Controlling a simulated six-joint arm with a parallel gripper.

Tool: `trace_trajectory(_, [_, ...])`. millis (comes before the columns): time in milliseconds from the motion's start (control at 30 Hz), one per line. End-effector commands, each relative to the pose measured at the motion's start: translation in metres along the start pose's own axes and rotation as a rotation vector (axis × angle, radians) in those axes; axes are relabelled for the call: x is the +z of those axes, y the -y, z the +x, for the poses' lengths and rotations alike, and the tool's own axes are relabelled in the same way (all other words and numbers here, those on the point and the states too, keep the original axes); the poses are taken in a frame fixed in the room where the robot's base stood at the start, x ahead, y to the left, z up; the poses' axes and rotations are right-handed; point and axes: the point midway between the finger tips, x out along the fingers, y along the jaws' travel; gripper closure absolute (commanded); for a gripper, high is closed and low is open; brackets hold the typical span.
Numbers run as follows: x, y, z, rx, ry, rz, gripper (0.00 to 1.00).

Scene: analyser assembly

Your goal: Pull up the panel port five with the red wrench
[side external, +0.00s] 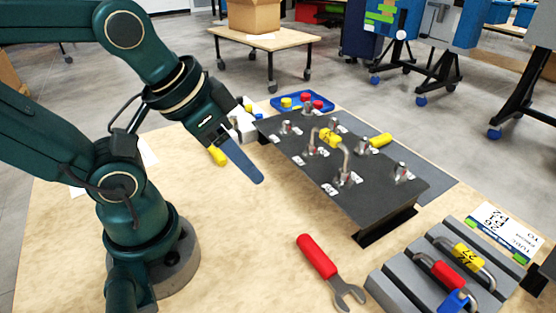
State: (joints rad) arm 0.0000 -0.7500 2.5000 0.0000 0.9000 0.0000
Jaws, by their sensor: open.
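The red wrench (317,257) lies on the table in front of the panel, its red handle toward the back left and its grey forked head toward the front right. The dark panel (390,190) stands raised on the table and carries several metal ports with small white labels. The labels are too small to read, so I cannot tell which is port five. A bent metal tube with a yellow tag (331,138) links two of the ports. My gripper (257,180) hangs above the table, left of the panel and apart from the wrench. It is open and empty, its fingers seen side-on.
A grey grooved rack (392,288) at the front right holds bent tubes with yellow, red and blue tags. A blue tray (276,104) with yellow and red caps stands behind the panel. Yellow pieces lie left of and behind the panel.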

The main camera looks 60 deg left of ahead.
Motion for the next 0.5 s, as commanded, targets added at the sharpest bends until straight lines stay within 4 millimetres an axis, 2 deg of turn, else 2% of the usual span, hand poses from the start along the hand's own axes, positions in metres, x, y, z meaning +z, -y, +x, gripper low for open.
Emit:
trace_trajectory(67, [0.0, 0.0, 0.0, 0.0, 0.0, 0.0, 0.5])
trace_trajectory(100, [0.0, 0.0, 0.0, 0.0, 0.0, 0.0, 0.4])
trace_trajectory(267, [0.0, 0.0, 0.0, 0.0, 0.0, 0.062, 0.4])
trace_trajectory(367, [-0.008, 0.0, -0.004, -0.002, -0.02, 0.168, 0.4])
trace_trajectory(500, [-0.025, -0.004, -0.006, 0.009, -0.009, 0.398, 0.4])
